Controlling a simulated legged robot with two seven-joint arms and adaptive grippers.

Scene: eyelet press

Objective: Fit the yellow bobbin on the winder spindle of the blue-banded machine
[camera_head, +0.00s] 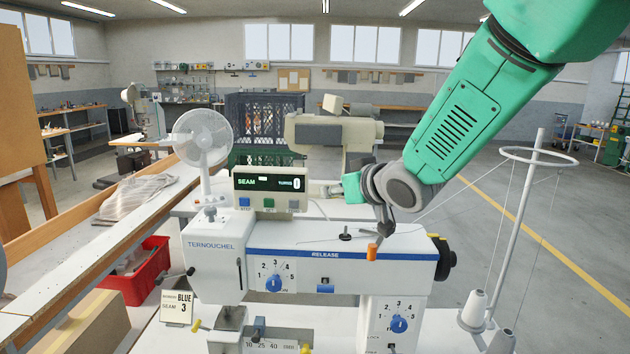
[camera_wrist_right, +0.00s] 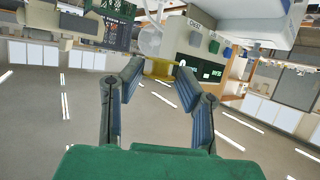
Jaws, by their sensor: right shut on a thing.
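The blue-banded machine (camera_head: 300,268) is white, with dials and a blue stripe. A small dark upright part (camera_head: 346,236) on its top may be the winder spindle; I cannot tell for sure. An orange piece (camera_head: 372,252) stands to its right. The bobbin is not clearly seen in the head view. My left gripper is out of view.
A second beige machine (camera_head: 335,135) is further back. A white fan (camera_head: 203,138) and red bin (camera_head: 140,272) are at left. A thread stand (camera_head: 540,150) with cones is at right.

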